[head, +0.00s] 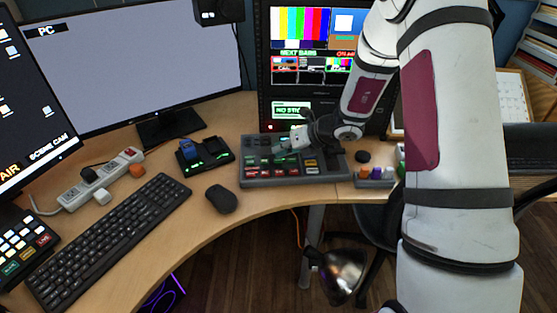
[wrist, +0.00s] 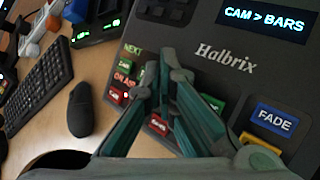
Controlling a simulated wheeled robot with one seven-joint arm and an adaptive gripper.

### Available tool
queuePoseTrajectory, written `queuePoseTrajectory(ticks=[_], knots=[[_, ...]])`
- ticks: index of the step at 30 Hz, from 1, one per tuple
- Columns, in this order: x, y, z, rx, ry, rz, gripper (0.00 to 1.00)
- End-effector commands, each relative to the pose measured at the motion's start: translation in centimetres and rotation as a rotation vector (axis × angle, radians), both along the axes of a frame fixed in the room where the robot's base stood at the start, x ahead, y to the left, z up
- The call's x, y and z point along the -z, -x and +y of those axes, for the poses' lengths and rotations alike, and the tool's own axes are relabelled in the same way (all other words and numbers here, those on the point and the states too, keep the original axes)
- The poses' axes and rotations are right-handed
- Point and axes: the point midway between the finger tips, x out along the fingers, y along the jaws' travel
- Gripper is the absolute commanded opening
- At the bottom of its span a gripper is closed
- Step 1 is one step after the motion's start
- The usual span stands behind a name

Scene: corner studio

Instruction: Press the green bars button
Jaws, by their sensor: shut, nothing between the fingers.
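The grey Halbrix switcher panel (head: 330,175) stands on the desk, and it fills much of the wrist view (wrist: 225,72). Its NEXT row has green buttons, with a green cam button (wrist: 125,66) at the left. The ON AIR row below has red buttons, including a red bars button (wrist: 158,124). The green bars button is not clearly visible there. I cannot tell whether the fingertips touch it.
The panel's display (wrist: 263,22) reads "CAM > BARS". A blue FADE button (wrist: 273,119) is at its right. A black mouse (head: 221,199), keyboard (head: 113,237) and small black dock (head: 205,154) lie left of the panel. A monitor (head: 310,60) with colour bars stands behind.

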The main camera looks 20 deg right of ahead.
Motion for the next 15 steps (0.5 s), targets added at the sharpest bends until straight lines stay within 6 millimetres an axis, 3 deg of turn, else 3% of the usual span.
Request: queuePoseTrajectory(ticks=[15], knots=[[-4.6,0.7,0.1,-0.001,0.000,-0.001,0.00]])
